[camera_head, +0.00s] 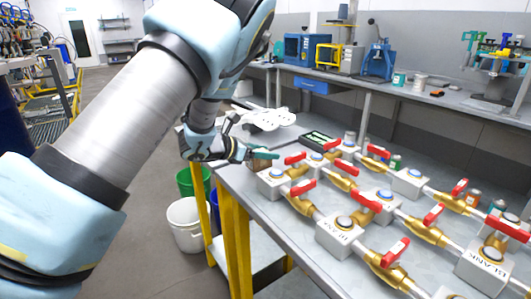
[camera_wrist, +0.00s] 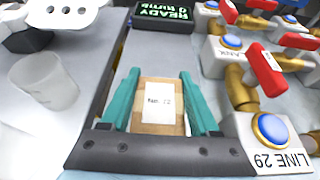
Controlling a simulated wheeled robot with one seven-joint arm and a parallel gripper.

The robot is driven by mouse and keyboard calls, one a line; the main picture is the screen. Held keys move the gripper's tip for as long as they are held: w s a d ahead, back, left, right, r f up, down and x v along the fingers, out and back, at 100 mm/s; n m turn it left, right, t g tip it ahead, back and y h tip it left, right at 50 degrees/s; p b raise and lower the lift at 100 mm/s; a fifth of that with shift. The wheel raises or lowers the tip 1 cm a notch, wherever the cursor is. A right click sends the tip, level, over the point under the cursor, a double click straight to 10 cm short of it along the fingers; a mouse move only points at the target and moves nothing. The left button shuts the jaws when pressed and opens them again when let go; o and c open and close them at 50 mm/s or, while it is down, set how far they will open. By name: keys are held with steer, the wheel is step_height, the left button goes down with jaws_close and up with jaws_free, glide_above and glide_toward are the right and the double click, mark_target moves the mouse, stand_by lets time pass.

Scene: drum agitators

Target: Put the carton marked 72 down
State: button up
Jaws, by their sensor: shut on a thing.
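The carton (camera_wrist: 172,128) is a small brown box with a white label that reads "No. 72", in the wrist view. My gripper (camera_wrist: 159,76) has its two teal fingers on either side of the carton, shut on it. In the head view my gripper (camera_head: 262,154) is at the far left end of the valve bench, by the nearest valve block, and the carton is mostly hidden there. Whether the carton touches the bench top cannot be told.
The bench (camera_head: 300,240) bears rows of valve blocks with red handles; a block marked LINE 29 (camera_wrist: 270,135) is close right of my gripper. A dark display reading READY (camera_wrist: 162,12) lies beyond. A translucent cup (camera_wrist: 45,82) stands left. Buckets (camera_head: 187,225) are on the floor.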

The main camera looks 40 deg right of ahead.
steer(key=shift+f, duration=0.4)
steer(key=shift+f, duration=0.1)
steer(key=o, duration=1.4)
steer(key=shift+w+a, duration=0.1)
steer(key=shift+a, duration=0.25)
steer(key=b+v, duration=0.3)
steer(key=v, duration=0.8)
steer(key=shift+a+r, duration=0.2)
